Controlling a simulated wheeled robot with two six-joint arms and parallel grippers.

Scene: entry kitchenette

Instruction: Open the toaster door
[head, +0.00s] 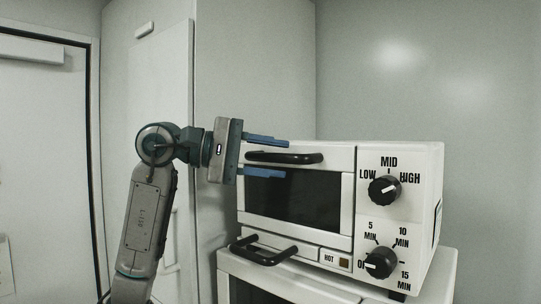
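The white toaster oven (349,244) stands at the centre right, and its door (300,200) with a dark window looks shut. The black door handle (312,158) runs across the top of the door. My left gripper (285,158) comes in from the left and is open. Its two blue fingers lie one above and one below the level of the handle, with the handle showing between them. I cannot tell whether they touch the door or handle. My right gripper is not in view.
Two dials, the upper one (385,190) and the lower one (381,262), sit on the toaster's right panel. A second black handle (264,253) sticks out below the door. The toaster stands on another white appliance (290,285). A tall pale cabinet (160,75) is behind my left arm.

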